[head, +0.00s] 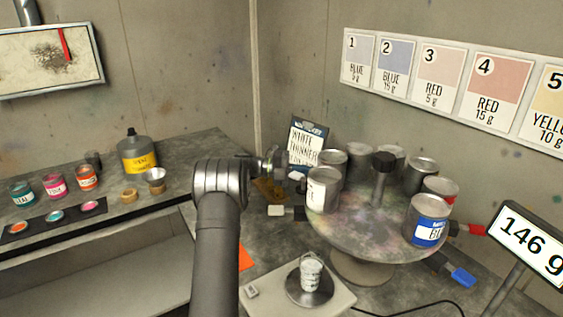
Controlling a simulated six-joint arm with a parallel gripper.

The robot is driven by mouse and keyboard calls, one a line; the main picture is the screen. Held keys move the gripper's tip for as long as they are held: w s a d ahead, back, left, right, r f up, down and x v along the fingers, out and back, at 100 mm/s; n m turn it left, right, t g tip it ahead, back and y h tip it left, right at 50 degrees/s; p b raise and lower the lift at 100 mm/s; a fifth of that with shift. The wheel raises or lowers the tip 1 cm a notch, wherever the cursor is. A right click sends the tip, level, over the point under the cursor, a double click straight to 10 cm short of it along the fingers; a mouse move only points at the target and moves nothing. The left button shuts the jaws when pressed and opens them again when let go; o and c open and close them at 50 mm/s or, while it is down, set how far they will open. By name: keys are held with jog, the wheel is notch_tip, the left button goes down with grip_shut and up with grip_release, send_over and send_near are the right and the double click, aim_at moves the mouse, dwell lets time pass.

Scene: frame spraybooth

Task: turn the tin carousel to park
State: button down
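The tin carousel (365,226) is a round, paint-stained turntable on a pedestal at the right of the bench. Several tins stand around its rim. A blue-labelled tin (428,222) is at the front right, a red one (440,187) behind it, and a white-labelled tin (323,189) at the left. A post with a dark knob (383,163) rises from its middle. My gripper (297,172) is at the carousel's left edge, close to the white-labelled tin. Its fingers are small and partly hidden, so I cannot tell whether they touch anything. No park mark is readable.
White (276,211), red (471,230) and blue (462,277) tabs lie around the carousel. Small pots sit on the left bench.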

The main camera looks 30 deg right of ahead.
jog(key=w+a+r+n+t+h, duration=0.1)
jog(key=w+a+r+t+h, duration=0.1)
jog(key=w+a, duration=0.8)
jog(key=s+a+r+n+t+h, duration=0.1)
jog(key=s+a+n+t+h, duration=0.15)
jog(key=a, duration=0.45)
jog(key=s+a+r+n+t+h, duration=0.1)
jog(key=s+a+n+t, duration=0.15)
jog(key=a, duration=0.55)
jog(key=s+a+f+n+t+y, duration=0.15)
jog(key=s+a+t, duration=0.3)
jog(key=s, duration=0.85)
jog(key=s+a+f+n+t, duration=0.2)
jog(key=s+a+n+t, duration=0.3)
jog(key=s, duration=0.9)
jog(key=w+d+m, duration=0.1)
jog(key=w+d, duration=0.5)
jog(key=d, duration=0.5)
jog(key=shift+r+m+g, duration=0.2)
jog(key=shift+m+g, duration=0.15)
